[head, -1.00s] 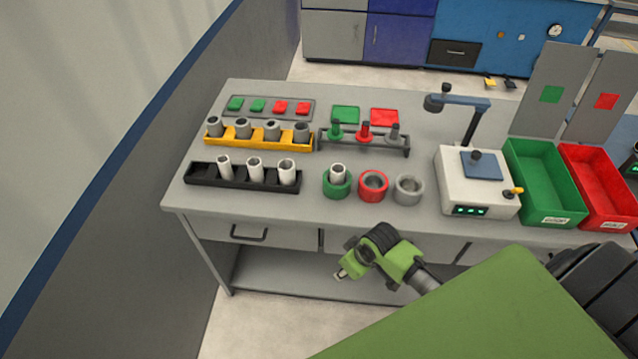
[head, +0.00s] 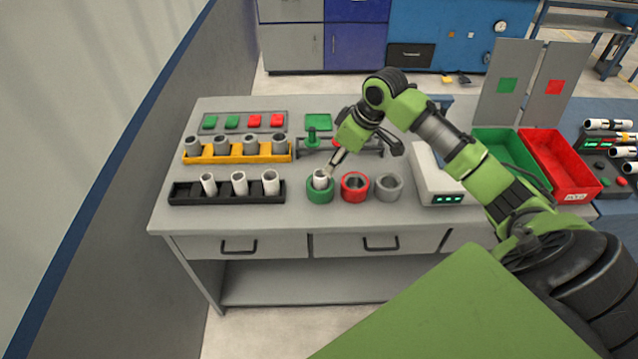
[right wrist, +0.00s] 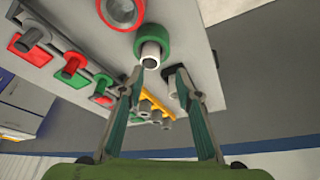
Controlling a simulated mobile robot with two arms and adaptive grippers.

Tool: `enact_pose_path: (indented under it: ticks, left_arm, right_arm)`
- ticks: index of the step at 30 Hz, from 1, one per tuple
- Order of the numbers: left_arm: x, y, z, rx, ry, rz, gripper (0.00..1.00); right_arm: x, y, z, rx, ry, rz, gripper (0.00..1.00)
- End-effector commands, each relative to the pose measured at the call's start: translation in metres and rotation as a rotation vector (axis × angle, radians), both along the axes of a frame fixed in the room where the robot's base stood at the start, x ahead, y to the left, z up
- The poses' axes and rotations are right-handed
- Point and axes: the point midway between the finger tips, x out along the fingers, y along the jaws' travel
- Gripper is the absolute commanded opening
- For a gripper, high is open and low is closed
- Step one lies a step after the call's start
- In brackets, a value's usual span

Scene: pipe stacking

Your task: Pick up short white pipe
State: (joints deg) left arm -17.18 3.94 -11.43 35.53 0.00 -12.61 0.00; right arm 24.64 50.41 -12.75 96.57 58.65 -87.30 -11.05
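A white pipe (head: 320,181) stands upright in the green ring (head: 320,195) on the table. It also shows in the right wrist view (right wrist: 151,56). Three more white pipes stand in the black rack (head: 180,193): a left one (head: 208,184), a middle one (head: 239,183) and a right one (head: 270,182). My right gripper (head: 330,170) is just above the pipe in the green ring. In the right wrist view its fingers (right wrist: 160,76) are apart, with that pipe lying just beyond the tips and nothing between them. My left gripper is not in view.
A red ring (head: 355,195) and a grey ring (head: 389,192) stand to the right of the green one. Behind are a yellow rack (head: 230,155) with grey pipes and a peg stand partly hidden by my arm. Green and red bins (head: 575,178) are at right.

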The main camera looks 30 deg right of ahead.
Motion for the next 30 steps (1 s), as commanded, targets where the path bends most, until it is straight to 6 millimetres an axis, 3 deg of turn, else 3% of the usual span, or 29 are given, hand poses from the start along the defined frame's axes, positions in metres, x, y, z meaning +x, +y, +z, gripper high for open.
enact_pose_path:
  ticks: [1,5,18,30]
  left_arm:
    - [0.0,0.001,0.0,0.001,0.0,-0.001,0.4]
    - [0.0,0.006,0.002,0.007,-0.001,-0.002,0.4]
    - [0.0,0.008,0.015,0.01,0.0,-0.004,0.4]
    - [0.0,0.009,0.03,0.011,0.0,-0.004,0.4]
  right_arm:
    - [0.005,-0.009,0.014,0.002,-0.008,-0.007,0.31]
    - [0.009,-0.015,0.023,0.015,-0.012,-0.011,0.31]
    - [0.036,-0.003,-0.045,0.017,-0.012,-0.011,0.31]
    - [0.054,0.004,-0.076,0.016,-0.011,-0.012,0.31]
